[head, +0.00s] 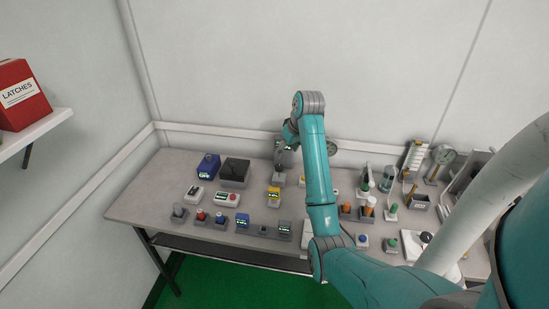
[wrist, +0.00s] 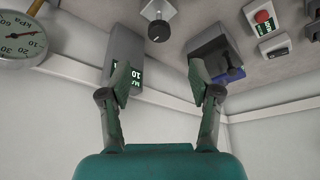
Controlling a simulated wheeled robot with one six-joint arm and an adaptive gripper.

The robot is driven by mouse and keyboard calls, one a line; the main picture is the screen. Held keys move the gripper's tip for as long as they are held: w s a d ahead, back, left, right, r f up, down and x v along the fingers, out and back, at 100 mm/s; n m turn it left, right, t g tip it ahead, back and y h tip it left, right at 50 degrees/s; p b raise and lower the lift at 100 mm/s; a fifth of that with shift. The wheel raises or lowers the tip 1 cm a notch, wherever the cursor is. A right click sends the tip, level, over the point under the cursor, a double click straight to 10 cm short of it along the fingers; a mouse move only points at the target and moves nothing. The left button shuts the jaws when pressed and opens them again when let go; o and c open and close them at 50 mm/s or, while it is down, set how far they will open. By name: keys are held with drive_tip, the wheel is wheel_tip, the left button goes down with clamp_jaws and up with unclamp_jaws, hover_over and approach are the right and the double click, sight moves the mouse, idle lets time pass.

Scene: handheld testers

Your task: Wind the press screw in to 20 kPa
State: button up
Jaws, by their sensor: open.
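My gripper (wrist: 160,83) is open and empty in the wrist view, its two fingers spread apart. In the head view my gripper (head: 284,153) hangs over the back middle of the bench, partly hidden. A round white pressure gauge marked kPa (wrist: 22,45) shows at the left of the wrist view, partly cut off; I cannot read its needle exactly. A dark knob on a pale block (wrist: 158,31) lies beyond the fingertips, apart from them. It may be the press screw, but I cannot tell. The block also shows in the head view (head: 279,181).
A red button unit (wrist: 263,17) is farther off. Several small testers crowd the bench (head: 140,205); its left end is clear.

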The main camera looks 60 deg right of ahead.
sight(279, 166)
drive_tip(key=x, duration=1)
drive_tip(key=shift+w+d+f, duration=0.1)
drive_tip(key=shift+w+f, duration=0.1)
drive_tip(key=shift+f, duration=0.1)
drive_tip(key=shift+c, duration=0.2)
drive_tip(key=c, duration=1.1)
